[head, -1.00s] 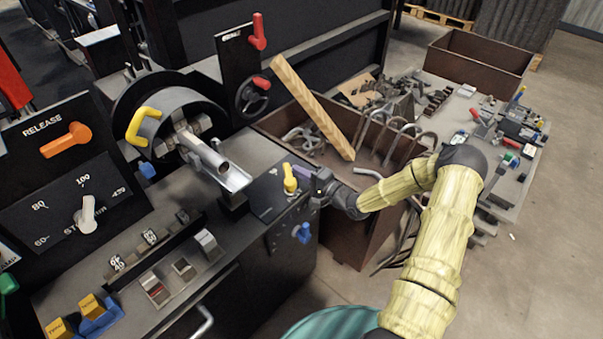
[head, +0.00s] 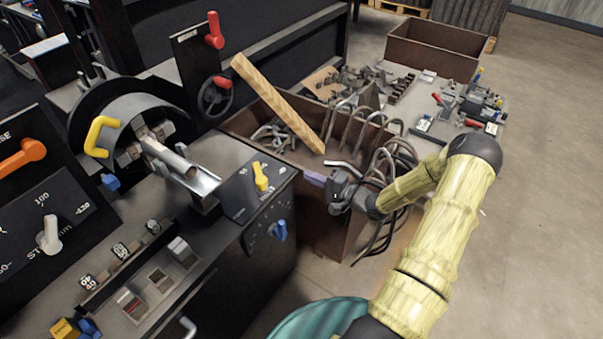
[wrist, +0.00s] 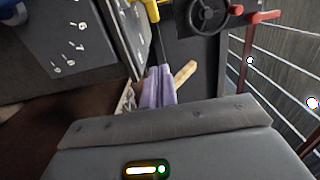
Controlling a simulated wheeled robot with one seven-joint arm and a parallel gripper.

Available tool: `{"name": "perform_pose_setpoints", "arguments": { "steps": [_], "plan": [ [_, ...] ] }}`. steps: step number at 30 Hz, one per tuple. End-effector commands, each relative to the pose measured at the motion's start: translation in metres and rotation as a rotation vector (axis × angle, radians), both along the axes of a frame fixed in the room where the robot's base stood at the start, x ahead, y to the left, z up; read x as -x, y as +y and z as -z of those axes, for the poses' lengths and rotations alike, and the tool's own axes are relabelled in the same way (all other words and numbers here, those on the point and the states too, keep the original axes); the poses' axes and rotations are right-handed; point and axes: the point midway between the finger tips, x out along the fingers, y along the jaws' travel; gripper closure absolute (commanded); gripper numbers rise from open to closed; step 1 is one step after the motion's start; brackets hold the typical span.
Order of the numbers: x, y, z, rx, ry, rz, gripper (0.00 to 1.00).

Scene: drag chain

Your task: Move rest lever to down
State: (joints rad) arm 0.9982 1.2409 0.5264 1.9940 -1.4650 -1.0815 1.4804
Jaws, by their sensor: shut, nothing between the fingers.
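A yellow lever (head: 261,177) stands on the dark sloped panel of the machine, beside small white lettering that I cannot read. No label legibly reads "rest". My gripper (head: 314,179) is shut and empty, to the right of the yellow lever and apart from it. Its purple fingers (wrist: 158,88) point forward in the wrist view, where a yellow lever part (wrist: 151,11) shows at the top edge, beyond the fingertips.
A brown bin (head: 335,228) with hooks and a wooden plank (head: 278,103) stands behind and beside my gripper. A parts table (head: 455,126) is at the right. Floor is clear at the far right.

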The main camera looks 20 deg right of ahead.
Motion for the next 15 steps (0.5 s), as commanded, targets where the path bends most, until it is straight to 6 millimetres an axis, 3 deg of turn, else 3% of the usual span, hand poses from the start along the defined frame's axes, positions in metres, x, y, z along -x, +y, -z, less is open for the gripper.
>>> {"name": "perform_pose_setpoints", "arguments": {
  "steps": [11,15],
  "plan": [
    [0.0015,-0.0016,0.0002,0.007,0.002,0.001,1.00],
    [-0.0024,0.0045,0.0012,0.091,0.024,0.000,1.00]
  ]
}}
